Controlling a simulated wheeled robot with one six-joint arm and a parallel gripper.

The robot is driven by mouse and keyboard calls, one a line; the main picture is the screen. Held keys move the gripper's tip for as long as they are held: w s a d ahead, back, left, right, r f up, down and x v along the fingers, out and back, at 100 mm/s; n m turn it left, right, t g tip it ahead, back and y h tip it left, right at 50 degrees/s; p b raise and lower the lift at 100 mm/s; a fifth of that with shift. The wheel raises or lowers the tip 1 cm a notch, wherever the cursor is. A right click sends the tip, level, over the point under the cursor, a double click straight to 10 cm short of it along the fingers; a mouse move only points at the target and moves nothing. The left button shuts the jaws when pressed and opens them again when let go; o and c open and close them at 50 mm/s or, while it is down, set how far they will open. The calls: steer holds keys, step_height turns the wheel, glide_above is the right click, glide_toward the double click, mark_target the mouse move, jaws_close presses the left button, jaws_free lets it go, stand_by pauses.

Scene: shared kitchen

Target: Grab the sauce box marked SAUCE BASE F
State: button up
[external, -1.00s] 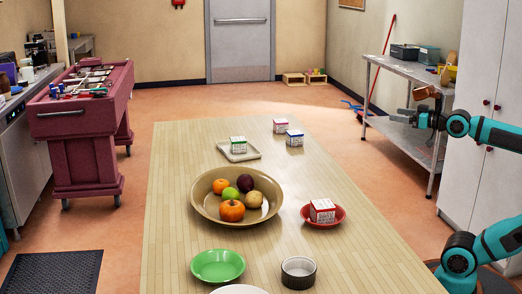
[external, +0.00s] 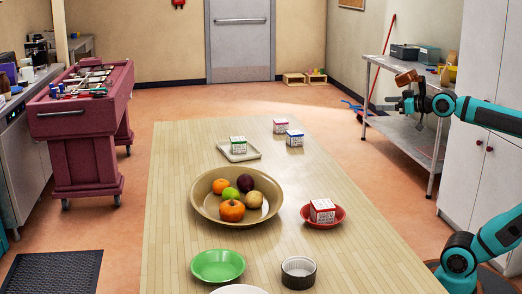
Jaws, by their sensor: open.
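Several small white sauce boxes with coloured bands stand on the wooden table. One with a green band (external: 238,145) stands on a pale square tray (external: 250,154). One with a red or pink band (external: 280,126) and one with a blue band (external: 295,138) stand close together on the bare table at the far right. One with a red top (external: 322,211) sits in a red bowl (external: 308,220) at the right edge. Their print is too small to read, so I cannot tell which is SAUCE BASE F. My gripper (external: 394,104) is open and empty, right of the table and above it, apart from every box.
A large tan bowl (external: 205,206) of fruit stands mid-table. A green bowl (external: 217,266), a grey ramekin (external: 299,272) and a white plate (external: 240,290) are at the near end. A metal shelf table (external: 395,66) stands behind my gripper.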

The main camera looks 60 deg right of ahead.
steer(key=w+d+r+n+g, duration=0.1)
steer(key=w+r+g, duration=0.1)
steer(key=w, duration=0.5)
steer(key=w+d+r+n+g, duration=0.1)
steer(key=w+d+r+g, duration=0.1)
steer(key=w, duration=0.4)
steer(key=n+g+y, duration=0.3)
steer(key=n+g, duration=0.3)
steer(key=g, duration=0.3)
glide_above(281, 120)
steer(key=s+d, duration=0.4)
step_height(281, 120, down, 10)
steer(key=x, duration=1.1)
steer(key=a+x, duration=0.1)
steer(key=x, duration=0.5)
steer(key=shift+d+r, duration=0.1)
steer(key=shift+r, duration=0.05)
steer(key=c, duration=1.1)
